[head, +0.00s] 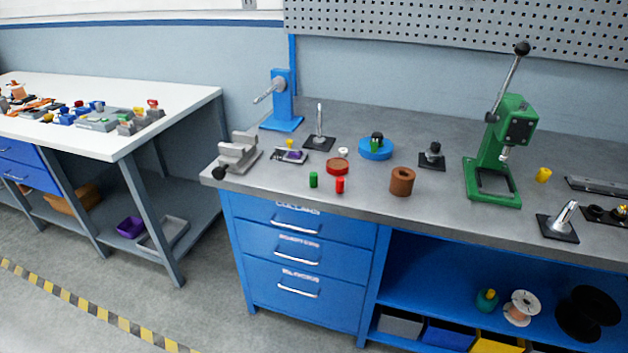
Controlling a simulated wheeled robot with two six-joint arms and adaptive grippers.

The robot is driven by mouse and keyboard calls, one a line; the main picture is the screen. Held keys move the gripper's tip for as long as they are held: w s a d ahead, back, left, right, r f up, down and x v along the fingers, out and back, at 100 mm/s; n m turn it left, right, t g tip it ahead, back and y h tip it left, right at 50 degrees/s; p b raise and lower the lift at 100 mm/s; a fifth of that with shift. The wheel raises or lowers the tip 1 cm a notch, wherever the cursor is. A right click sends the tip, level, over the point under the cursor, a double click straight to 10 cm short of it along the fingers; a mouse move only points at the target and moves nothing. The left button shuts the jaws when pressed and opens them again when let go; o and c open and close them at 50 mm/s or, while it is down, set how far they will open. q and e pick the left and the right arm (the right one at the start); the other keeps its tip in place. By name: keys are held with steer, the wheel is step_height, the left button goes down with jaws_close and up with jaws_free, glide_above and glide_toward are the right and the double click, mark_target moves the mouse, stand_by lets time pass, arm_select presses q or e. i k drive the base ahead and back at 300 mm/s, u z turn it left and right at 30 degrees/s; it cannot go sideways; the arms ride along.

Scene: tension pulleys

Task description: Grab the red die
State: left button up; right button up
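A small upright red cylinder (339,185), which may be the red die, stands near the front edge of the grey workbench (445,205). A flat round red piece (337,167) lies just behind it. A small green cylinder (313,179) stands to the left of the red cylinder, apart from it. Neither of my grippers shows in the head view.
A brown ring block (402,181) stands right of the red cylinder, and a grey vise (236,154) sits at the left corner. A blue round base (376,149) is behind. A green lever press (500,150) stands further right.

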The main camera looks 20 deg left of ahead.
mark_target(340, 181)
steer(key=z, duration=0.2)
steer(key=k, duration=0.45)
steer(key=z, duration=1.4)
steer(key=i, duration=0.85)
steer(key=u, duration=0.85)
steer(key=i, duration=0.6)
steer(key=u, duration=0.7)
